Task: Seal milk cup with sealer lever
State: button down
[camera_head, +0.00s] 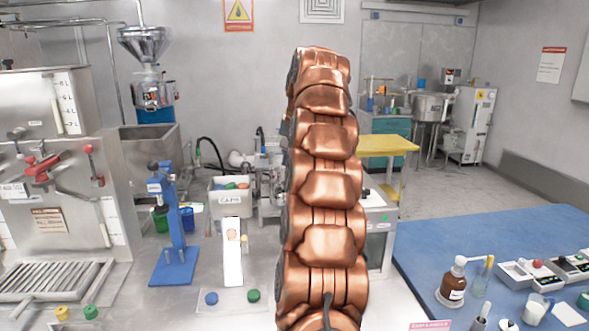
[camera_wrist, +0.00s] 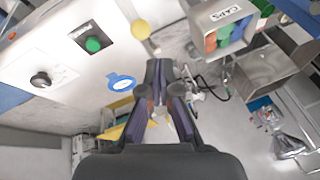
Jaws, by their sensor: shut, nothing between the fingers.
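My gripper (camera_wrist: 164,70) is shut and empty in the wrist view, its dark fingers close together in front of a pale machine panel. In the head view my arm hides it. A blue upright press-like stand (camera_head: 183,230) with a flat blue base stands on the left metal counter; I cannot tell whether it is the sealer. A small beaker with white contents (camera_head: 534,312) stands at the lower right on the blue mat; it may be the milk cup. No sealer lever can be made out for sure.
A caps box (camera_head: 230,200) sits behind the stand; it also shows in the wrist view (camera_wrist: 222,22). The pale panel carries a green button (camera_wrist: 93,44) and black knob (camera_wrist: 41,79). A brown bottle (camera_head: 454,282) stands on the blue mat (camera_head: 440,240), whose middle is clear.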

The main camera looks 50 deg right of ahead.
jog(key=s+d+r+m+h+p, duration=0.1)
jog(key=s+d+r, duration=0.1)
jog(key=d, duration=0.3)
jog(key=shift+d+r, duration=0.2)
jog(key=shift+r, duration=0.35)
jog(key=shift+w+f, duration=0.15)
jog(key=shift+p+x, duration=1.35)
jog(key=shift+x, duration=3.6)
jog(key=shift+a, duration=0.45)
jog(key=shift+s+a+f+p, duration=0.2)
jog(key=shift+a+f+p, duration=0.2)
jog(key=shift+a, duration=0.2)
jog(key=shift+s+a+f+p, duration=0.2)
jog(key=shift+a+f+p, duration=0.05)
jog(key=shift+a+f, duration=0.3)
jog(key=shift+a, duration=0.1)
